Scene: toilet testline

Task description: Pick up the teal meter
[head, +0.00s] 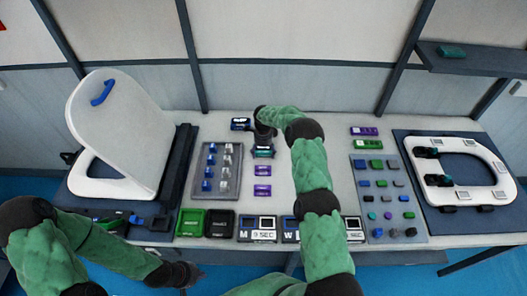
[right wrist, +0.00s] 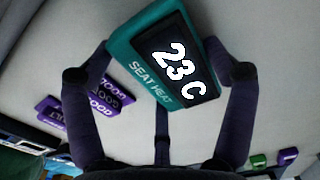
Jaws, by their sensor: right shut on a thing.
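The teal meter (head: 263,153) shows as a small teal edge just below my right gripper (head: 264,138), in the middle of the table in the head view. In the right wrist view the teal meter (right wrist: 135,62) is a teal block with a dark display reading "23 C" and the label "SEAT HEAT". The fingers of my right gripper (right wrist: 165,60) are shut on it, one at each side. I cannot tell whether it touches the table. My left gripper (head: 187,273) is low in the head view, off the table's front edge; its fingers are not clear.
A grey tray (head: 232,185) is to the left and a button board (head: 372,225) to the right.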

